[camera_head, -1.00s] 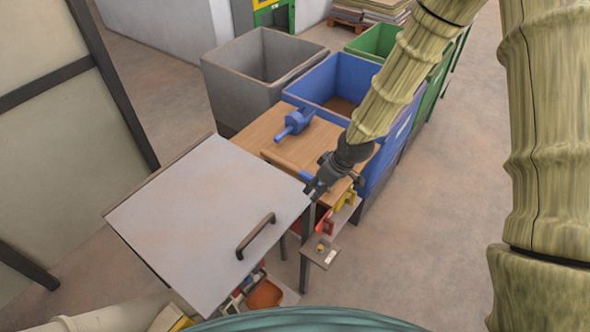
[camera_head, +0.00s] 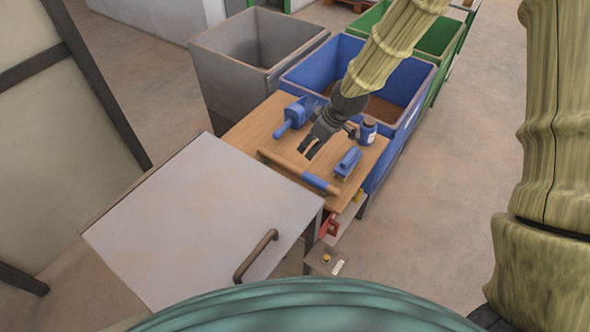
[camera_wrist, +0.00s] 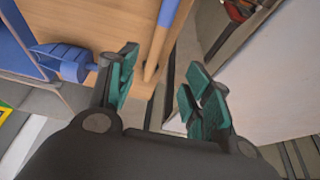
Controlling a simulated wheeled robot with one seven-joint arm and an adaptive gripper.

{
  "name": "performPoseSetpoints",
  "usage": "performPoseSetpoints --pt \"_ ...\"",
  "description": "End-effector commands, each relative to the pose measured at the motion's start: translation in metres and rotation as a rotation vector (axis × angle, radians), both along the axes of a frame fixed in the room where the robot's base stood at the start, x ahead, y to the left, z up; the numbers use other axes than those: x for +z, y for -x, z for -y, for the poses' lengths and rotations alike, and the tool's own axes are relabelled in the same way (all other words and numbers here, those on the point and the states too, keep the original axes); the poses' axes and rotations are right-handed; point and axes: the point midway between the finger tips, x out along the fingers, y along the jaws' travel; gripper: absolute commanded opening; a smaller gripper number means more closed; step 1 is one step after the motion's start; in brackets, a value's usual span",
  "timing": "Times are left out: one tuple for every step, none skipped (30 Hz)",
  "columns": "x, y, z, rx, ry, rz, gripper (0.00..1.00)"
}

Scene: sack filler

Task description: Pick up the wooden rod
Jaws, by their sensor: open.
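The wooden rod (camera_head: 290,168) lies on the wooden tabletop, along the edge beside the pale grey panel. My gripper (camera_head: 309,150) is open and empty over the tabletop, just to the far side of the rod in the head view. In the wrist view the rod (camera_wrist: 156,52) runs down from the top, beyond the gap between the open green-padded fingers (camera_wrist: 163,64), closer to the left finger. Its blue part shows at the top. I cannot tell the height of the fingers above it.
On the tabletop (camera_head: 262,125) are a blue scoop (camera_head: 293,116), a small blue tool (camera_head: 348,162) and a blue jar (camera_head: 367,132). A pale grey panel (camera_head: 200,225) with a handle (camera_head: 256,256) adjoins it. Blue (camera_head: 412,95), grey (camera_head: 215,75) and green bins stand behind.

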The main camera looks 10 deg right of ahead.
Motion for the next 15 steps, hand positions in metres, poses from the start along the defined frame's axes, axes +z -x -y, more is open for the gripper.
performPoseSetpoints --pt "-0.01 0.0 0.001 -0.001 0.0 0.0 0.5" --pt "-0.013 0.0 0.001 -0.002 -0.001 -0.001 0.5" --pt "-0.018 0.0 0.001 -0.002 -0.001 -0.001 0.5" --pt "-0.021 0.0 0.001 -0.002 0.0 0.0 0.5" --pt "-0.024 0.0 0.001 -0.002 0.0 0.0 0.5" --pt "-0.03 0.001 0.001 -0.003 0.0 0.0 0.5" --pt "-0.034 0.001 0.001 -0.003 0.0 0.0 0.5" --pt "-0.037 0.0 0.001 -0.003 0.0 0.0 0.5" --pt "-0.043 0.001 0.001 -0.003 0.0 0.0 0.5" --pt "-0.046 0.001 0.001 -0.002 0.0 0.0 0.5" --pt "-0.049 0.0 0.001 -0.002 0.0 0.0 0.5" --pt "-0.052 0.0 0.001 -0.002 0.0 0.0 0.5" --pt "-0.054 0.0 0.001 -0.002 0.0 0.0 0.5" --pt "-0.055 0.0 0.001 -0.002 0.0 0.0 0.5" --pt "-0.057 0.0 0.001 -0.002 0.0 0.0 0.5"
